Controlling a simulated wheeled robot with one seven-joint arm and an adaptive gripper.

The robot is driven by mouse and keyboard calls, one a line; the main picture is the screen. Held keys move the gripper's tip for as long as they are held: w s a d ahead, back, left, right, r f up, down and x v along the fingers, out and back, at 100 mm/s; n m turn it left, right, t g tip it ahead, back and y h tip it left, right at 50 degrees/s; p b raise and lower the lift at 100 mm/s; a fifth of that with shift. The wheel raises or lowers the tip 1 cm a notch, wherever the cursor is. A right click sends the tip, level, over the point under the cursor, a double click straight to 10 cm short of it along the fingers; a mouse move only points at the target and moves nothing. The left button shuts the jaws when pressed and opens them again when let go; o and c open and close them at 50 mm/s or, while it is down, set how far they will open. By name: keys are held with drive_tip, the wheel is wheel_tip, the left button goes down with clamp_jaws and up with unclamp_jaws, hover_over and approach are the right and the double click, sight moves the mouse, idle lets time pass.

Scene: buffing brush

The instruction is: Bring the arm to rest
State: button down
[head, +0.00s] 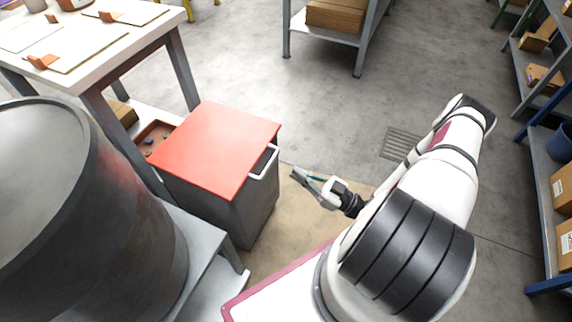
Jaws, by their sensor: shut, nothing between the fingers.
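My gripper (301,176) is at the end of my white and black arm, in the middle of the head view. It is shut and empty, and its fingers point left and slightly up. It is in the air just right of a grey box with a red lid (222,146). A gap shows in the picture between the fingertips and the box's white handle (264,162). My arm is bent, with its elbow to the upper right. No buffing brush can be made out.
A large dark drum (85,215) stands at the left. A white-topped table (110,45) is behind it. Shelving with cardboard boxes (563,188) lines the right edge. Another rack (340,38) stands at the back. The concrete floor (330,105) between is clear.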

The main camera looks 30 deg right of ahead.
drive_tip(key=shift+r+v, duration=0.15)
drive_tip(key=shift+v, duration=1.25)
drive_tip(key=shift+r+v, duration=0.1)
drive_tip(key=shift+v, duration=1.3)
